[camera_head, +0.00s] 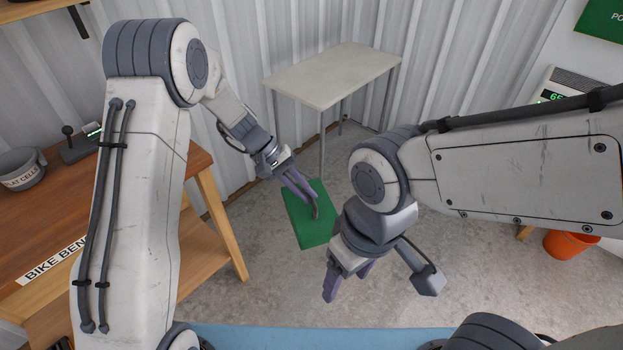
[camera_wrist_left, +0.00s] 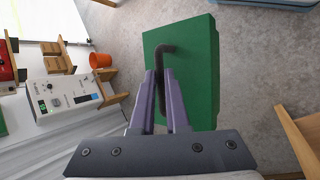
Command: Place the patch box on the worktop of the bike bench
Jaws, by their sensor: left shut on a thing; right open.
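A green box (camera_head: 309,226) with a dark curved handle, which I take to be the patch box, hangs below my left gripper (camera_head: 309,200). In the left wrist view the fingers (camera_wrist_left: 160,76) are shut on the handle, and the green box (camera_wrist_left: 195,65) fills the upper middle. The bike bench's brown wooden worktop (camera_head: 38,222) is at the left of the head view, partly hidden by my left arm. A corner of a wooden bench (camera_wrist_left: 298,135) shows at the right of the wrist view. My right gripper (camera_head: 346,282) is open and empty, right of and below the box.
A grey cup (camera_head: 20,172) and a small dark device with a knob (camera_head: 78,147) stand on the bench's back part. A pale table (camera_head: 335,76) stands by the corrugated wall. An orange bucket (camera_head: 570,245) is on the floor at the right. Concrete floor lies between.

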